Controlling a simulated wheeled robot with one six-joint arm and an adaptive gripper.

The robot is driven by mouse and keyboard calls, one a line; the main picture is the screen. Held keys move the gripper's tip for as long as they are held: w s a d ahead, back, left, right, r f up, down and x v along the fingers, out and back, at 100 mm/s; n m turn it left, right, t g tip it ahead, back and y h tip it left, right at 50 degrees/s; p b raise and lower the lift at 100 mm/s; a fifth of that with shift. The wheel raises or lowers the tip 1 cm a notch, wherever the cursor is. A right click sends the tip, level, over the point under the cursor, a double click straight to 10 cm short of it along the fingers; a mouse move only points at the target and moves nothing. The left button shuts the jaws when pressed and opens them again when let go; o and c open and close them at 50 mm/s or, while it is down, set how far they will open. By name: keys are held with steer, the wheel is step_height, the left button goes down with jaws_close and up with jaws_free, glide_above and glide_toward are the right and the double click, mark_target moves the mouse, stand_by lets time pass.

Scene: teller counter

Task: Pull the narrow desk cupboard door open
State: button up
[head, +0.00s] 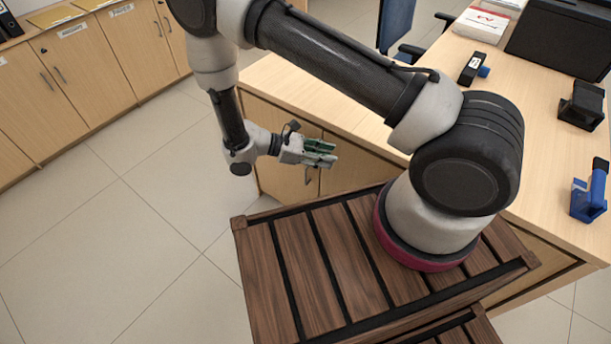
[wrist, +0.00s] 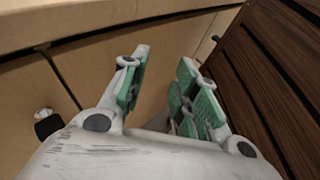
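The desk's light wood cupboard front shows under the counter top, with a left door panel (head: 277,178) and a right door panel (head: 352,172) on either side of a dark vertical seam. A small handle (head: 308,177) sits near that seam, just below my gripper. I cannot tell which panel is the narrow door. My gripper (head: 322,152) is in front of these panels, with green-padded fingers pointing right. In the wrist view, my gripper (wrist: 163,92) has its fingers apart with nothing between them. The cupboard front (wrist: 100,65) lies beyond them, and no contact is visible.
My dark slatted wooden base fills the lower middle, close to the desk. The counter top (head: 540,135) carries a stamp (head: 472,68), a blue device (head: 590,192) and a black device (head: 582,105). Other cupboards (head: 95,70) line the far left. The tiled floor (head: 120,240) between is clear.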

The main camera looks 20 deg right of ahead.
step_height(320, 180, down, 23)
steer(key=n+t+h, duration=0.2)
steer(key=n+t, duration=0.9)
steer(key=t, duration=0.1)
steer(key=w+a+n+t+y, duration=0.2)
steer(key=w+a+t+y, duration=0.15)
steer(key=w+a, duration=0.35)
steer(key=shift+m+t, duration=0.25)
steer(key=shift+m, duration=0.05)
steer(key=x, duration=0.7)
steer(key=shift+w+d+f, duration=0.15)
steer(key=shift+d+f, duration=0.05)
steer(key=shift+f, duration=0.05)
jaws_close()
